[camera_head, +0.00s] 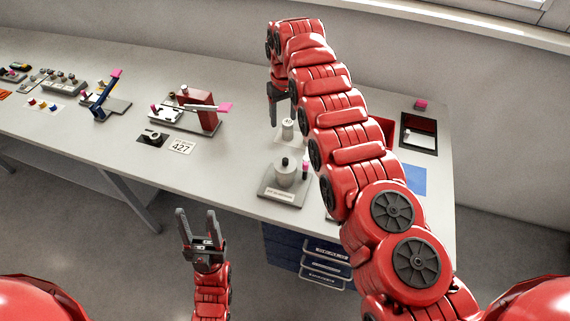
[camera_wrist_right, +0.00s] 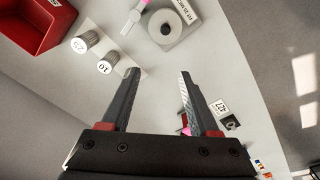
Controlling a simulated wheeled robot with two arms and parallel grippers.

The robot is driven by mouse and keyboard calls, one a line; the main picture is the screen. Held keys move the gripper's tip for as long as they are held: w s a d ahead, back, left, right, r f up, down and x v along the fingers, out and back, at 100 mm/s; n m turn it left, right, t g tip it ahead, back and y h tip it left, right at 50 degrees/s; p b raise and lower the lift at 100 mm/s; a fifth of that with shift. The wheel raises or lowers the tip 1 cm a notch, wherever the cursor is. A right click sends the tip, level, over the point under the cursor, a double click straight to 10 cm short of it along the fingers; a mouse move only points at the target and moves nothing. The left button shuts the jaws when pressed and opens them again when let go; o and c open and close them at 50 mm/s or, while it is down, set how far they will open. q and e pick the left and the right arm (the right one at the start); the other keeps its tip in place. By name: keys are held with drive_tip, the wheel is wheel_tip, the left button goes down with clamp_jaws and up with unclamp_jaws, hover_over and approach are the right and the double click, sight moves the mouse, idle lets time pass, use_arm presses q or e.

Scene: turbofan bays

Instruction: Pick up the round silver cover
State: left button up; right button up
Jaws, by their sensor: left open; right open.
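The round silver cover (camera_head: 284,174), with a dark knob on top, sits on a grey labelled base plate (camera_head: 272,190) near the table's front edge. It also shows at the top of the right wrist view (camera_wrist_right: 163,32). My right gripper (camera_head: 276,108) is open and empty, behind and slightly left of the cover in the head view. Its two fingers (camera_wrist_right: 157,76) point toward the tabletop with nothing between them. My left gripper (camera_head: 197,215) is open and empty, in front of the table edge and left of the cover.
A pink-tipped upright piece (camera_head: 305,168) stands beside the cover. Knurled silver cylinders (camera_wrist_right: 104,63) stand near a red bin (camera_wrist_right: 38,22). My right arm hides part of the table.

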drive_tip(key=s+r, duration=0.1)
drive_tip(key=s, duration=0.1)
drive_tip(key=g+b, duration=0.1)
drive_tip(key=b, duration=1)
hover_over(285, 159)
wheel_tip(285, 159, down, 10)
drive_tip(key=shift+w+f, duration=0.1)
drive_tip(key=shift+w, duration=0.05)
drive_tip(key=shift+a+f+p, duration=0.15)
drive_tip(key=shift+a+p, duration=0.1)
drive_tip(key=shift+p, duration=0.25)
drive_tip(key=shift+d+f, duration=0.15)
drive_tip(key=shift+f, duration=0.5)
drive_tip(key=shift+d+f+p, duration=0.1)
drive_tip(key=shift+f+p, duration=0.5)
drive_tip(key=shift+p, duration=0.2)
drive_tip(key=shift+s+f+p, duration=0.2)
drive_tip(key=shift+f+p, duration=0.15)
drive_tip(key=shift+p, duration=0.35)
wheel_tip(285, 159, down, 3)
drive_tip(key=shift+d+f, duration=0.1)
drive_tip(key=shift+f, duration=0.1)
clamp_jaws()
